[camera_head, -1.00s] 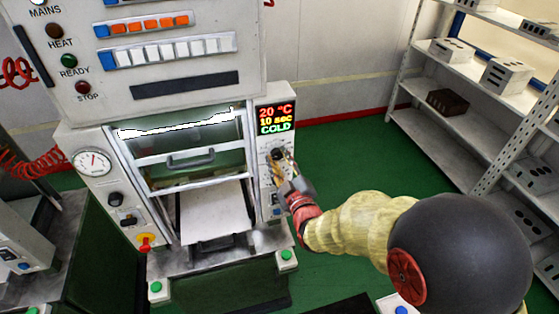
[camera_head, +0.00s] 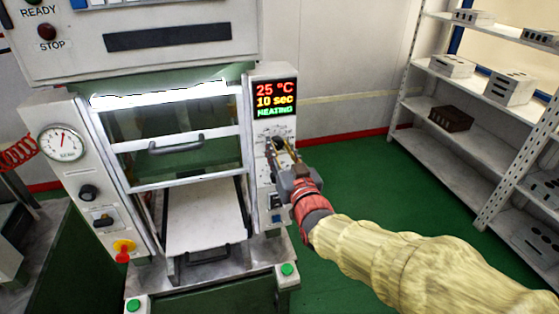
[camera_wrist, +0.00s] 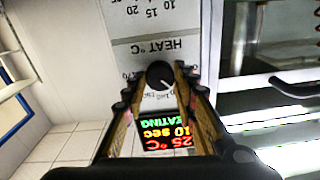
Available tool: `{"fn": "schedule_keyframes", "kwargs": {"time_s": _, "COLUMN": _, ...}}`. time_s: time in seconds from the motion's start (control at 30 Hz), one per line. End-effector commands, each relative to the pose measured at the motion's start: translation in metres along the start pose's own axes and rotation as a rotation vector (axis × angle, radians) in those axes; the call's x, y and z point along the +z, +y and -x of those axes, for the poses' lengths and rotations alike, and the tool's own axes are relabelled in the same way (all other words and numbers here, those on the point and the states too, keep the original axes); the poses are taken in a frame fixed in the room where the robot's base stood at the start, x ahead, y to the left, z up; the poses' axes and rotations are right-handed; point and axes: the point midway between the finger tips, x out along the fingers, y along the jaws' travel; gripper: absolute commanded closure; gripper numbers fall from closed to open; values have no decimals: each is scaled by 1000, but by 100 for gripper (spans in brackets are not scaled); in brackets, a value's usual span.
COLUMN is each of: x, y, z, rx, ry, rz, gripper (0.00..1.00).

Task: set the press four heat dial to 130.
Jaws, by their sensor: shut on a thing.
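The press stands in front of me with a display (camera_head: 275,98) on its right column. The display reads 25 °C, 10 sec, HEATING. The heat dial is a round black knob (camera_wrist: 160,75) under the label HEAT °C (camera_wrist: 160,47) in the wrist view, where the picture is upside down. My gripper (camera_head: 283,147) is at the dial, below the display. In the wrist view my gripper's fingers (camera_wrist: 158,85) are shut on the dial from both sides. In the head view the gripper mostly hides the dial, and the exact dial setting is too small to read.
The press has a glass guard door with a handle (camera_head: 176,144), above a pale plate (camera_head: 205,215). A gauge (camera_head: 62,142) and a red knob (camera_head: 123,250) are on the left column. Shelves (camera_head: 470,150) with moulds stand right. Green floor (camera_head: 360,170) lies clear between.

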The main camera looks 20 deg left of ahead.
Motion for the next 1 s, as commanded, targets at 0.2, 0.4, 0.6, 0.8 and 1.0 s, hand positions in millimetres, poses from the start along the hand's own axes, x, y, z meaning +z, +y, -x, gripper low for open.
{"fn": "schedule_keyframes", "kwargs": {"time_s": 0.2, "x": 2, "y": 0, "z": 0, "rx": 3, "ry": 5, "rz": -111, "gripper": 98}}
{"fn": "schedule_keyframes", "kwargs": {"time_s": 0.4, "x": 0, "y": 0, "z": 0, "rx": 4, "ry": 7, "rz": -164, "gripper": 98}}
{"fn": "schedule_keyframes", "kwargs": {"time_s": 0.6, "x": -2, "y": 0, "z": 0, "rx": 4, "ry": 7, "rz": -181, "gripper": 98}}
{"fn": "schedule_keyframes", "kwargs": {"time_s": 0.8, "x": -2, "y": 0, "z": 0, "rx": 4, "ry": 8, "rz": -181, "gripper": 98}}
{"fn": "schedule_keyframes", "kwargs": {"time_s": 1.0, "x": -2, "y": 0, "z": 0, "rx": 4, "ry": 8, "rz": -181, "gripper": 67}}
